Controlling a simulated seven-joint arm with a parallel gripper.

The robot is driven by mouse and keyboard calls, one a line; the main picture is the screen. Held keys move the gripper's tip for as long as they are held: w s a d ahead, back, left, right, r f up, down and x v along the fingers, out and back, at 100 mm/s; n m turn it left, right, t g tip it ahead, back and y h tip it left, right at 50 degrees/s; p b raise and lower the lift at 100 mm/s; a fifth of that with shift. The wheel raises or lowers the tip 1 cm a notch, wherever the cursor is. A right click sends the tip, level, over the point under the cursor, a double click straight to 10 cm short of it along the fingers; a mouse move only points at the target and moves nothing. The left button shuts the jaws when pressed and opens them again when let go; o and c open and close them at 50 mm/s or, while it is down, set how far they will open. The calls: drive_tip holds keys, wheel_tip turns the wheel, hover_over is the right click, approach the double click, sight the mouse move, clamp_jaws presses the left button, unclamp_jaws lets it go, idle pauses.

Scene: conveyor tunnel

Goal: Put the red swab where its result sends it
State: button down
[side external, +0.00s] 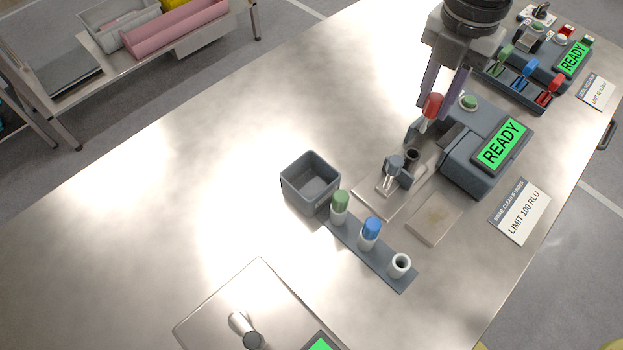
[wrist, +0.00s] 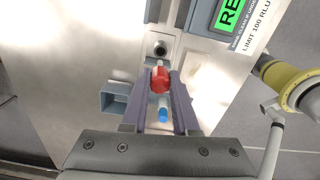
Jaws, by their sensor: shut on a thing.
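My gripper (side external: 433,97) is shut on the red swab (side external: 433,105). It holds the swab above the bench, beside the grey reader (side external: 468,170) with its green READY screen (side external: 502,144). In the wrist view the red cap (wrist: 160,82) sits between my fingers, close to a dark round port (wrist: 160,48). That port also shows in the side view (side external: 411,156). The swab rack (side external: 372,257) holds a green-capped swab (side external: 340,205), a blue-capped swab (side external: 370,231) and an open white tube (side external: 400,264). A card (side external: 521,211) reads LIMIT 100 RLU.
An open grey bin (side external: 311,182) stands by the rack's green end. A second station (side external: 545,68) with its own READY screen is at the back right. A metal plate (side external: 258,310) lies at the front. The bench's left half is clear.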

idle(0.3)
drive_tip(key=shift+s+d+r, duration=0.15)
drive_tip(key=r, duration=0.1)
drive_tip(key=a, duration=0.1)
drive_tip(key=r+m, duration=0.1)
drive_tip(key=shift+w+a+r, duration=0.2)
drive_tip(key=shift+w+r, duration=0.05)
drive_tip(key=shift+r, duration=0.1)
drive_tip(key=s+a, duration=0.3)
drive_tip(key=a, duration=0.8)
drive_tip(key=s+a+f+n, duration=0.1)
drive_tip(key=s+a+f, duration=0.1)
drive_tip(key=f, duration=0.6)
drive_tip(key=shift+a, duration=0.65)
